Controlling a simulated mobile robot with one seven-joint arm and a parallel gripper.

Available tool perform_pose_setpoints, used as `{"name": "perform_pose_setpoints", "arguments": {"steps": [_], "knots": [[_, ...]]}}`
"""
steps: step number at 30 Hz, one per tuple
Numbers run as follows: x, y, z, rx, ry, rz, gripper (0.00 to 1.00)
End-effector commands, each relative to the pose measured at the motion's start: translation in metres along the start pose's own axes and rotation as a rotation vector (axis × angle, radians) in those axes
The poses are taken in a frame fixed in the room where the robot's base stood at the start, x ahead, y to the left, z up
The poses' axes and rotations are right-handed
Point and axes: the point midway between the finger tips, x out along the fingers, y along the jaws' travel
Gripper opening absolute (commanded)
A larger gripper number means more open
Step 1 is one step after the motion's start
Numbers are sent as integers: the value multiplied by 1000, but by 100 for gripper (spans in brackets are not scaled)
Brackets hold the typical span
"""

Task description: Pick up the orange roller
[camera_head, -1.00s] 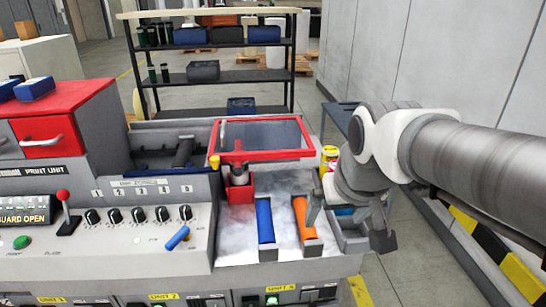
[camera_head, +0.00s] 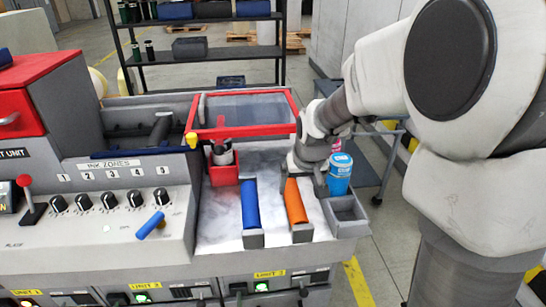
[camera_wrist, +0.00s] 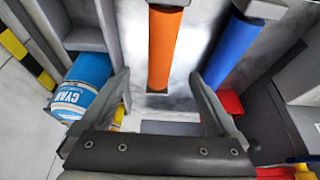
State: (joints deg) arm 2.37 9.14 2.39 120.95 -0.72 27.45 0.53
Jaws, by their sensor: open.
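The orange roller (camera_head: 295,202) lies in a grey holder on the pale metal top of the machine, right of a blue roller (camera_head: 250,205). In the wrist view the orange roller (camera_wrist: 165,48) runs away from the camera. My gripper (camera_head: 306,181) is open and empty near the roller's far end. In the wrist view my gripper's two fingers (camera_wrist: 166,88) are spread wider than the roller, one to each side of its line. The roller appears beyond the fingertips, with no visible contact. Part of its far end is hidden by my gripper in the head view.
A cyan can (camera_head: 339,172) stands close right of my gripper. A grey open bin (camera_head: 345,212) sits at the right edge. A red-framed clear guard (camera_head: 243,112) is raised behind, and a red holder (camera_head: 224,170) is to the left.

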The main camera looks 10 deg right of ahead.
Motion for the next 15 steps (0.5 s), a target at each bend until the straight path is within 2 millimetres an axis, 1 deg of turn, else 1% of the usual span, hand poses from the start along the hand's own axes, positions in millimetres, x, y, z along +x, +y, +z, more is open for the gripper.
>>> {"name": "perform_pose_setpoints", "arguments": {"steps": [1, 4, 7, 13, 15], "knots": [[10, 0, 1, 0, -4, 0, 95], [25, 0, 1, -1, -3, 0, 95], [34, 0, 0, -1, -1, 0, 95], [43, 0, 0, -2, -1, 0, 95], [52, -1, 0, -2, -3, 0, 95]]}}
